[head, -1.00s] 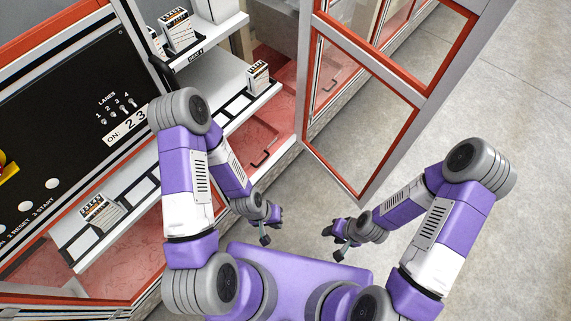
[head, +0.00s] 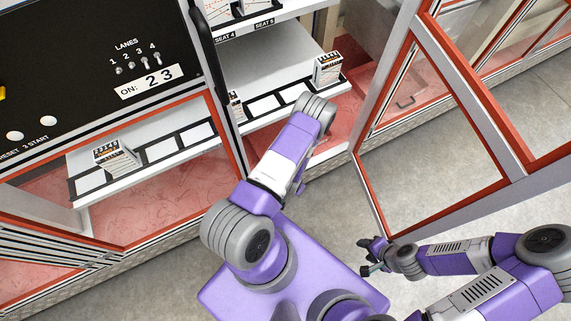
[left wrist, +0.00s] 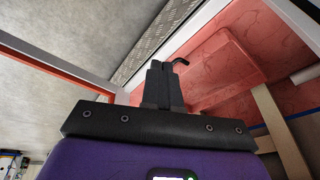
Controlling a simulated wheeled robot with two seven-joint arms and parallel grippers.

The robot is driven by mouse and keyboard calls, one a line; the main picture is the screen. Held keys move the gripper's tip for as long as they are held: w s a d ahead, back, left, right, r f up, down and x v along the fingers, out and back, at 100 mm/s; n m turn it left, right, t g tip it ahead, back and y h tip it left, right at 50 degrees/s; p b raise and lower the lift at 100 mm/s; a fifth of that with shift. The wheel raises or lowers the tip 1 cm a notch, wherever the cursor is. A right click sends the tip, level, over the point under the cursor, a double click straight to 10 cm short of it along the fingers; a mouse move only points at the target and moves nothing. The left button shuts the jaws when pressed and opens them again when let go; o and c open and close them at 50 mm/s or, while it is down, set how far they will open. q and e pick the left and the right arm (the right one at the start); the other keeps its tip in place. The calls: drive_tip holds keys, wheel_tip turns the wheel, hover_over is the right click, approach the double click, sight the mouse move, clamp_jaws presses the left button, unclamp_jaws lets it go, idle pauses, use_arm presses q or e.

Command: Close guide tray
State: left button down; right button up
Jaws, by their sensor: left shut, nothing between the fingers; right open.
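What looks like the guide tray (left wrist: 228,62) is a pinkish-red panel inside the cabinet in the left wrist view. A black hooked handle (left wrist: 181,61) shows at its near edge. My left gripper (left wrist: 158,64) is shut and empty, with its fingertips close beside the handle in the picture; I cannot tell whether they touch. In the head view my left arm hides the left gripper and most of the tray area. How far out the tray stands is not clear. My right gripper (head: 372,256) is open and empty, low over the floor in front of the open door.
A red-framed glass door (head: 432,150) stands open at the right. White shelves (head: 262,62) carry card boxes (head: 327,70). A black control panel (head: 90,70) is at the left. Grey floor (head: 330,215) is clear between the cabinet and my base.

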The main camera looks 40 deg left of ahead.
use_arm(q)
drive_tip(key=w+a+f+m+t+b, duration=0.1)
drive_tip(key=w+a+f+b, duration=0.2)
drive_tip(key=f, duration=0.2)
drive_tip(key=w+a+f+m+t+y+b, duration=0.1)
drive_tip(key=w+a+f+b, duration=0.2)
drive_tip(key=f, duration=0.3)
drive_tip(key=w+a+f+m+t+y+b, duration=0.1)
drive_tip(key=w+a+f+m+b, duration=0.1)
drive_tip(key=f, duration=0.4)
drive_tip(key=shift+w+a+f+b, duration=0.15)
drive_tip(key=shift+w+a+b, duration=0.15)
drive_tip(key=shift+w+a, duration=0.35)
drive_tip(key=shift+w+a+f+b, duration=0.1)
drive_tip(key=shift+w+a+b, duration=0.15)
drive_tip(key=shift+w+a, duration=0.35)
drive_tip(key=a, duration=0.2)
drive_tip(key=shift+w+a+b, duration=0.3)
drive_tip(key=shift+w+b, duration=0.05)
drive_tip(key=shift+w, duration=0.05)
drive_tip(key=shift+w+a+r, duration=0.1)
drive_tip(key=shift+w+a, duration=0.25)
drive_tip(key=shift+a, duration=0.4)
use_arm(e)
wheel_tip(320, 180, down, 12)
